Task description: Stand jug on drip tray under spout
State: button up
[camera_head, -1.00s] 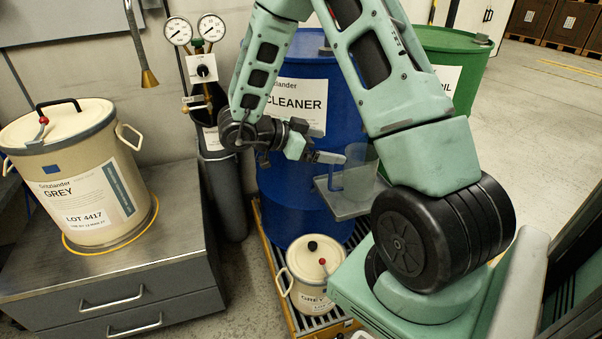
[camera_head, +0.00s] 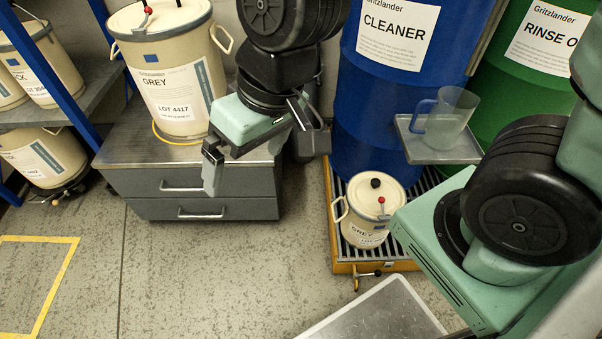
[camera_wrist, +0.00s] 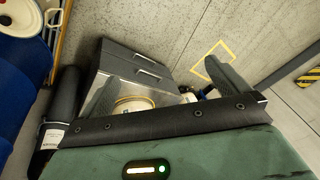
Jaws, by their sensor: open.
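The clear jug (camera_head: 450,118) with a blue handle on its left stands upright on the grey drip tray (camera_head: 410,146), in front of the blue drum, in the head view. The spout is out of view or hidden. My gripper (camera_head: 262,162) is open and empty, well left of the jug and apart from it, in front of the cabinet with the cream bucket. In the wrist view my gripper (camera_wrist: 166,84) has its two fingers spread wide with nothing held between them. The jug is not seen in the wrist view.
The blue cleaner drum (camera_head: 380,120) and a green drum (camera_head: 520,75) stand behind the tray. A small cream bucket (camera_head: 366,212) stands on the grating below. A large cream bucket (camera_head: 165,85) stands on the drawer cabinet (camera_head: 190,185). Floor at front left is clear.

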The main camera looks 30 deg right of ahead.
jog(key=s+d+n+g+h, duration=0.1)
jog(key=s+d+n+h, duration=0.1)
jog(key=s, duration=0.5)
jog(key=shift+d+n+g+h, duration=0.4)
jog(key=shift+d+n, duration=0.4)
jog(key=shift+d, duration=0.35)
jog(key=shift+r, duration=0.15)
notch_tip(320, 180, up, 19)
jog(key=p, duration=1.9)
jog(key=shift+r, duration=0.1)
